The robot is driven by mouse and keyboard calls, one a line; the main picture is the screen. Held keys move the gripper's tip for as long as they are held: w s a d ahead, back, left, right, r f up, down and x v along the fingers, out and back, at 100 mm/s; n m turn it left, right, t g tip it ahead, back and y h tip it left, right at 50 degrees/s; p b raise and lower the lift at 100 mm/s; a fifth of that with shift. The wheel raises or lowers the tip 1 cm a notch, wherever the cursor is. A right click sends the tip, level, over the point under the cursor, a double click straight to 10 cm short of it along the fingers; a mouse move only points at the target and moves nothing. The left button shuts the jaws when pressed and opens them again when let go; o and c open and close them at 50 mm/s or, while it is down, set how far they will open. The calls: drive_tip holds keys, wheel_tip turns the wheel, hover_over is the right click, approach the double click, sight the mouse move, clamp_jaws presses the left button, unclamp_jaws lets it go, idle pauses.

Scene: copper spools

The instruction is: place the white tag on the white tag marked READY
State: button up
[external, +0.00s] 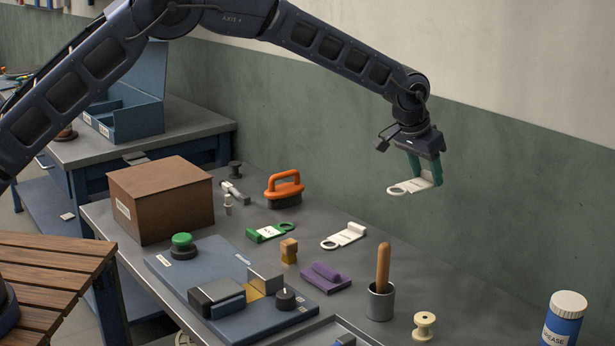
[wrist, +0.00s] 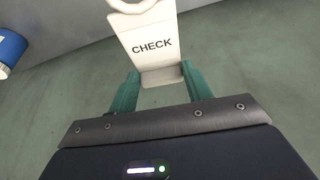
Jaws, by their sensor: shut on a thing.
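My gripper (external: 426,172) is shut on a white tag (external: 411,187) and holds it in the air above the right part of the bench, near the wall. In the wrist view the held tag (wrist: 152,46) reads CHECK and sits between the green fingers (wrist: 158,88), its ring end pointing away. Another white tag (external: 344,236) lies flat on the bench, below and left of my gripper, with its ring toward the left. Its lettering is too small to read.
A green tag (external: 269,232), an orange-handled tool (external: 284,190) and a brown box (external: 162,200) stand left on the bench. A purple piece (external: 325,277), a cup with a wooden handle (external: 380,302), a spool (external: 424,326) and a grease can (external: 564,322) are nearer.

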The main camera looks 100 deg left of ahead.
wheel_tip(320, 180, up, 2)
hover_over(359, 225)
drive_tip(key=s+d, duration=0.1)
drive_tip(key=d, duration=0.1)
drive_tip(key=shift+n, duration=0.3)
drive_tip(key=f, duration=1.9)
drive_tip(key=shift+s+a+f, duration=0.1)
drive_tip(key=shift+a+f, duration=0.15)
drive_tip(key=shift+f, duration=0.05)
drive_tip(key=shift+f, duration=0.4)
drive_tip(key=o, duration=0.9)
drive_tip(key=shift+o, duration=0.2)
drive_tip(key=shift+r, duration=0.35)
drive_tip(key=v, duration=1.2)
drive_tip(key=shift+d, duration=0.2)
